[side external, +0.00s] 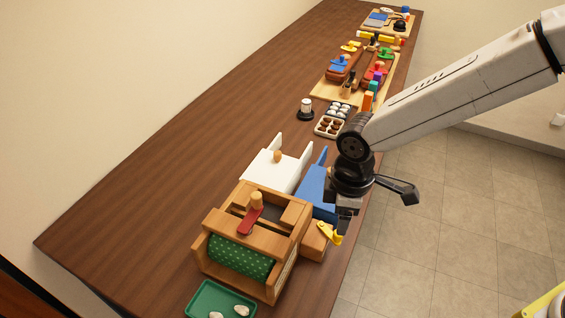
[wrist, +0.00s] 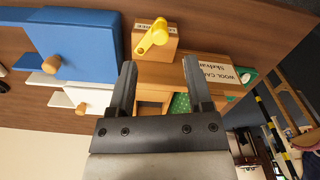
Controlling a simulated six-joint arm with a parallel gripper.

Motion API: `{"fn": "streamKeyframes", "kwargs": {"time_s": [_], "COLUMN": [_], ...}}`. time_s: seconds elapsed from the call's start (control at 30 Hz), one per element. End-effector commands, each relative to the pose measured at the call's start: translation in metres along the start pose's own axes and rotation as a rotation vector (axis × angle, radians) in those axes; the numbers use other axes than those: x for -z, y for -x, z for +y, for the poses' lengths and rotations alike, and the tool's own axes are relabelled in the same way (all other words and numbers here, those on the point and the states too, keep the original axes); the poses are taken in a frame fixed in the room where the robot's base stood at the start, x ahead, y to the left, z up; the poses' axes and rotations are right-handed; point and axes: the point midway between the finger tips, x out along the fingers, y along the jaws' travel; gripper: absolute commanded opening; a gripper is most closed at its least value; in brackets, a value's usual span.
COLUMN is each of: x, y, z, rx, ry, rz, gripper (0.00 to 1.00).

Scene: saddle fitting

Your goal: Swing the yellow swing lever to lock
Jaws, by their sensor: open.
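The yellow swing lever (side external: 329,232) sits on a small wooden block (side external: 313,242) at the table's front edge, right of the wooden frame. In the wrist view the lever (wrist: 153,38) lies slantwise on the labelled face of the block (wrist: 168,50), with a round knob at one end. My gripper (side external: 343,222) is close by the lever in the side view. In the wrist view my gripper (wrist: 159,65) is open and empty. Its two fingers are spread, with the lever just beyond the tips and between them in the picture. I cannot tell whether it touches the lever.
A wooden frame (side external: 215,222) with a green dotted roll (side external: 238,257) and a red lever (side external: 250,220) stands beside the block. A blue panel (side external: 318,190) and white panel (side external: 270,170) stand behind. A green tray (side external: 195,303) is in front. Open floor lies right of the table.

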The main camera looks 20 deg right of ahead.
Motion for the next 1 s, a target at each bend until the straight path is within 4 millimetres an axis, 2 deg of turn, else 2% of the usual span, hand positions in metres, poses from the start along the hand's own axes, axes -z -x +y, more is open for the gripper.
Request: {"fn": "streamKeyframes", "kwargs": {"time_s": [0.5, 0.7, 0.97, 1.0], "x": [-0.001, 0.0, 0.0, 0.0], "y": [-0.056, -0.064, -0.064, -0.064], "z": [0.0, 0.0, 0.0, 0.0], "rx": [0.0, -0.001, -0.001, -0.001], "ry": [-0.002, -0.002, -0.002, -0.002], "rz": [-0.001, 0.001, 0.002, 0.002], "gripper": [0.65, 0.65, 0.65, 0.59]}}
